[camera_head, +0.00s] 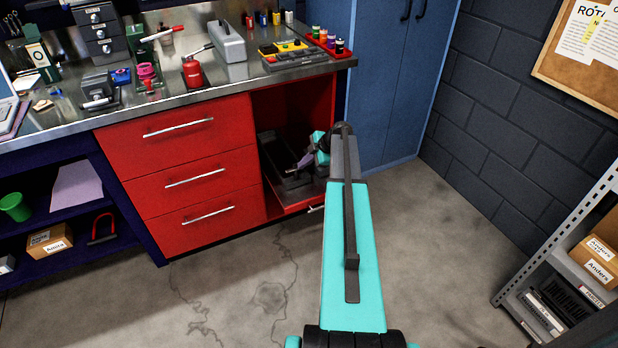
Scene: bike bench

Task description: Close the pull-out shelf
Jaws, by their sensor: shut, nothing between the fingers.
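The pull-out shelf (288,208) is a red board low in the open right-hand compartment of the red bench cabinet. A short bit of pale metal handle (316,209) shows at its front, beside my arm. Dark trays or tools lie on the shelf. My gripper (304,161) is shut and empty, pointing left at the compartment's opening, above the shelf. My teal arm covers the right end of the shelf and part of its front. I cannot tell how far out the shelf stands, or whether the gripper touches anything.
Three red drawers (185,175) with metal handles are shut left of the compartment. The metal benchtop (150,108) above holds tools, a grey toolbox and a red bottle. A blue cabinet (392,85) stands right. A grey rack (550,240) is at far right. The concrete floor (240,300) in front is clear.

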